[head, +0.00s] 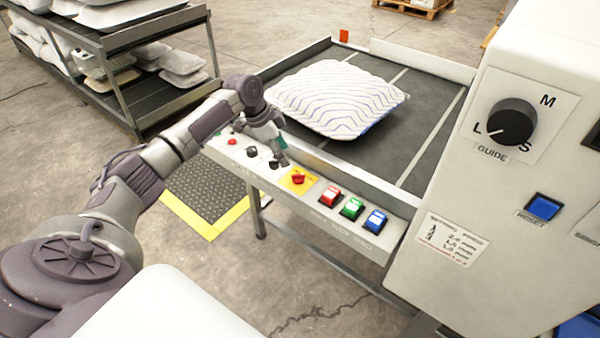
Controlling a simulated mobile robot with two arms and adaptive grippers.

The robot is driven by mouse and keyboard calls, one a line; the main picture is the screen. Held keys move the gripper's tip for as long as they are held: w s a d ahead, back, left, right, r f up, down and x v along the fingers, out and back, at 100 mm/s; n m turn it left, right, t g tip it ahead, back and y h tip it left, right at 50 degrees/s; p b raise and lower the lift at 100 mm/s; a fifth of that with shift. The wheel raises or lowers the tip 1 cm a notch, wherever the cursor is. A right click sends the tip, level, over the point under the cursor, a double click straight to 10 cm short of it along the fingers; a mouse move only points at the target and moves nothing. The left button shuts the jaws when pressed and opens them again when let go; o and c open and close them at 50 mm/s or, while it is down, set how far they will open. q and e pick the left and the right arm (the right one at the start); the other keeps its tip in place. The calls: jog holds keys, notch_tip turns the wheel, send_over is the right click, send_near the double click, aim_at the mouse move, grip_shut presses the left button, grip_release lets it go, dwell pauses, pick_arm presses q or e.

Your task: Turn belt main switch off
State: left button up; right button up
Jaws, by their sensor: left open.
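The belt main switch (298,179) is a red rotary knob on a yellow plate on the belt's front control panel. Its exact pointing is too small to tell. My left gripper (281,158) is open and empty, reaching down over the panel just to the upper left of the red knob. It looks apart from the knob, though the gap in depth is hard to judge. My right gripper is not in view.
Red, green and blue rocker switches (352,207) sit right of the knob; black knobs (252,152) sit left. A striped pillow (335,98) lies on the belt (425,100). The machine housing (450,190) with a GUIDE dial rises at right. A pillow rack (125,95) stands back left.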

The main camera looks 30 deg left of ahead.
aim_at(299, 175)
pick_arm(q)
jog(key=x, duration=0.9)
jog(key=shift+f, duration=0.25)
